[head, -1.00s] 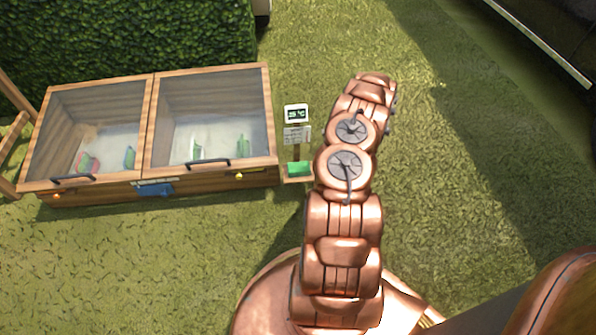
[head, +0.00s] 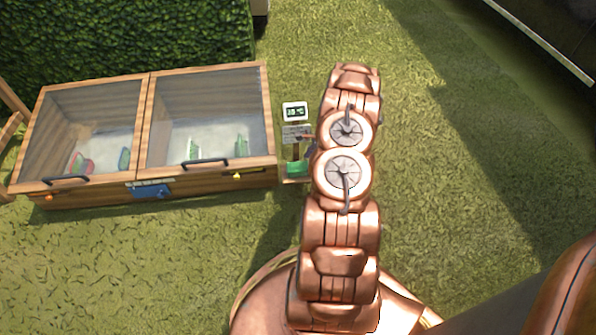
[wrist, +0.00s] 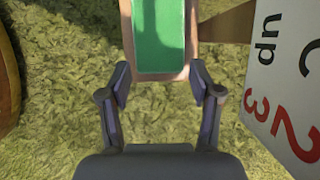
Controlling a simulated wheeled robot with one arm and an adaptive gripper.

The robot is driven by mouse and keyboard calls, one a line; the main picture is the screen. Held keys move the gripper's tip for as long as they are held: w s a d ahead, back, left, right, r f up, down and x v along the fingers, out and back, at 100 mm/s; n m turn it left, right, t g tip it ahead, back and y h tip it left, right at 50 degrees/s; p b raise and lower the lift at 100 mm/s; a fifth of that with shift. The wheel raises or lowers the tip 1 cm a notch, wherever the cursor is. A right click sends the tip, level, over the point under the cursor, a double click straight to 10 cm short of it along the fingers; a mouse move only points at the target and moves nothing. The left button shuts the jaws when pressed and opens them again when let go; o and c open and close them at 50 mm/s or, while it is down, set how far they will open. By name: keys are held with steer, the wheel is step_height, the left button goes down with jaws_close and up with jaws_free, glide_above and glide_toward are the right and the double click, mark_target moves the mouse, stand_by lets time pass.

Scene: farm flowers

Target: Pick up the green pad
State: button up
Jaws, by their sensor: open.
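The green pad (wrist: 160,40) shows at the top middle of the wrist view, lying in a wooden holder. In the head view the green pad (head: 297,168) sits at the foot of a small sign post, right of the wooden cold frame, partly beside my arm. My gripper (wrist: 160,75) is open and empty. Its two fingers stand on either side of the holder's near end, and the pad lies between and beyond the fingertips. In the head view my arm mostly hides the gripper.
A white sign with writing (wrist: 285,80) stands close on the right in the wrist view. The wooden cold frame (head: 225,180) with glass lids is left of the pad in the head view. A hedge (head: 120,35) stands behind it. Grass to the right is clear.

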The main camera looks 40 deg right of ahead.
mark_target(300, 166)
steer(key=shift+w+a+f+b, duration=0.1)
steer(key=shift+w+a+b, duration=0.55)
steer(key=shift+a, duration=0.4)
steer(key=shift+b+x, duration=0.6)
steer(key=shift+x, duration=0.55)
steer(key=shift+w+a+f, duration=0.2)
steer(key=shift+w+f, duration=0.05)
steer(key=shift+w, duration=0.05)
steer(key=c, duration=0.6)
steer(key=shift+r, duration=0.2)
